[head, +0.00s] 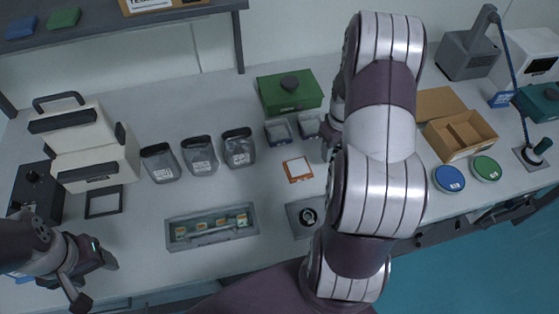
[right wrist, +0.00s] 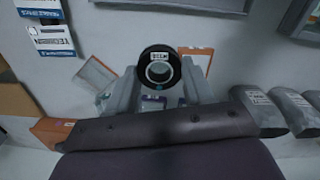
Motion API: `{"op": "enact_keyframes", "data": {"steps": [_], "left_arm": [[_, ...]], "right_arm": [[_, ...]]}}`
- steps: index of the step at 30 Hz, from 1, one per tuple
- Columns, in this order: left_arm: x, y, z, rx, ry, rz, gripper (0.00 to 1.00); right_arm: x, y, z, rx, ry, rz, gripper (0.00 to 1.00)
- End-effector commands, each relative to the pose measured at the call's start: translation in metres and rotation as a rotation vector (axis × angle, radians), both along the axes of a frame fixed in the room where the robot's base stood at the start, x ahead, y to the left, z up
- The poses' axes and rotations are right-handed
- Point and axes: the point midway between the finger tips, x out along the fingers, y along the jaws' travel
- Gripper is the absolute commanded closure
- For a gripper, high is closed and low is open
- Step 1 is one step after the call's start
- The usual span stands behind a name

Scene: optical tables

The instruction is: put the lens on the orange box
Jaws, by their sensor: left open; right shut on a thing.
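The lens (right wrist: 160,68), a black ring with a pale label and a clear centre, is between the fingers of my right gripper (right wrist: 158,88) in the right wrist view. That gripper is shut on it. In the head view my right arm hides most of the gripper and the lens. The orange box (head: 298,169), a small square with an orange rim and pale middle, lies just left of my right gripper in the head view. An orange edge (right wrist: 207,52), probably the same box, shows beside the lens in the right wrist view. My left gripper (head: 94,279) is open and empty at the left front.
A grey plate with a dark round part (head: 307,216) lies in front of the orange box. A long tray (head: 212,240) sits left of it. Several grey jars (head: 200,155), a green box (head: 290,95) and small grey bins (head: 278,132) stand behind. An open carton (head: 460,133) is right.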

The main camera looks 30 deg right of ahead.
Motion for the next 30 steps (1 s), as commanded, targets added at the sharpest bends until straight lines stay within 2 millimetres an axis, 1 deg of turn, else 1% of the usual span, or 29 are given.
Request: {"op": "enact_keyframes", "data": {"steps": [2,3,7,9,12,14,16,18,21,30], "left_arm": [[0.000,0.000,0.009,0.000,0.000,0.000,0.38],[0.000,0.000,0.013,0.000,-0.001,0.000,0.38],[0.000,0.000,0.024,0.000,-0.001,0.000,0.38],[0.000,0.000,0.027,0.000,-0.001,0.000,0.38],[0.000,0.000,0.030,0.000,-0.001,0.000,0.38],[0.000,0.000,0.031,0.000,-0.001,0.000,0.38],[0.000,0.000,0.036,0.000,-0.001,0.000,0.38],[0.000,0.000,0.041,0.000,-0.001,0.000,0.38],[0.000,0.000,0.044,0.000,-0.001,0.000,0.38],[0.000,0.000,0.041,0.000,-0.001,0.000,0.38]], "right_arm": [[0.015,0.013,-0.009,0.003,0.005,0.016,0.79],[0.025,0.020,-0.015,0.003,0.005,0.016,0.79],[0.056,0.043,-0.039,0.002,0.004,0.014,0.79],[0.069,0.052,-0.049,0.002,0.004,0.012,0.79],[0.081,0.060,-0.059,0.001,0.003,0.010,0.79],[0.085,0.063,-0.064,0.001,0.002,0.007,0.79],[0.086,0.064,-0.073,0.002,0.004,0.006,0.79],[0.085,0.064,-0.087,0.002,0.005,0.005,0.79],[0.086,0.063,-0.101,0.001,0.002,0.005,0.79],[0.086,0.063,-0.106,0.000,0.000,0.006,0.79]]}}
